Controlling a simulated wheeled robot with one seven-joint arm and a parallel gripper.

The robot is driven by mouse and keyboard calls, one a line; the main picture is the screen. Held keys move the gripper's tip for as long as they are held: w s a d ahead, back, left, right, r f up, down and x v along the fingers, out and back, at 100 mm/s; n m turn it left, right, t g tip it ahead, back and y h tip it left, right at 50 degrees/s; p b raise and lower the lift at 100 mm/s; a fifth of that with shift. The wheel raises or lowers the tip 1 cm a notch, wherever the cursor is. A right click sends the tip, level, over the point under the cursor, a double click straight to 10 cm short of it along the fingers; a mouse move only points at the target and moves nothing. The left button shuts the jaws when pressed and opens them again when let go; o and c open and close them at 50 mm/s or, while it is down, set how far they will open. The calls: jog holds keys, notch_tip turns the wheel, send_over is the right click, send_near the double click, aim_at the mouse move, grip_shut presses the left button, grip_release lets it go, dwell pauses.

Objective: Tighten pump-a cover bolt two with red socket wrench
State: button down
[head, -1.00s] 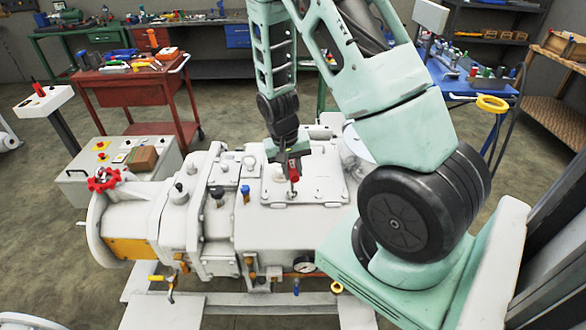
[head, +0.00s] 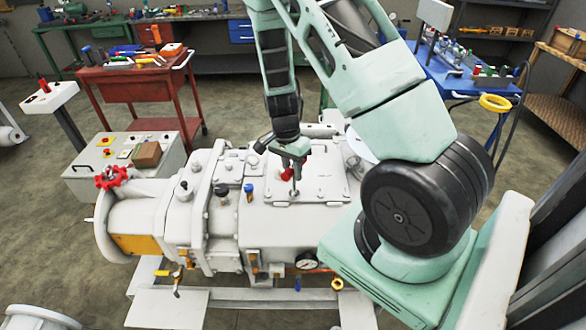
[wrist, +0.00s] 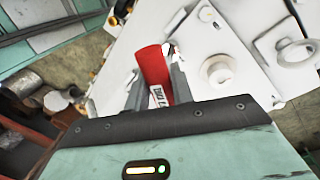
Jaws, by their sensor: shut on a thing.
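My gripper (head: 295,160) is shut on the red socket wrench (head: 287,173) over the pump's white top. In the wrist view, the wrench's red handle with a white label (wrist: 152,68) sits between the two grey fingers. A metal shaft runs down from the gripper toward the pump cover (head: 327,184), a flat white plate. I cannot tell whether the shaft's end touches a bolt. The cover bolts are too small to tell apart, so bolt two is not identifiable.
The pump carries a red handwheel (head: 111,178), a blue-topped fitting (head: 249,190) and a gauge (head: 306,261). A grey control box (head: 90,182) stands left of it. A red cart (head: 130,88) and a blue bench (head: 440,72) stand behind. Open floor lies between.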

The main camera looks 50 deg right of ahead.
jog(key=shift+s+f+n, duration=0.15)
jog(key=shift+f+n, duration=0.05)
jog(key=shift+n, duration=0.3)
jog(key=shift+r+p, duration=0.15)
jog(key=shift+p, duration=0.15)
jog(key=shift+r+p, duration=2.05)
jog(key=shift+r, duration=0.5)
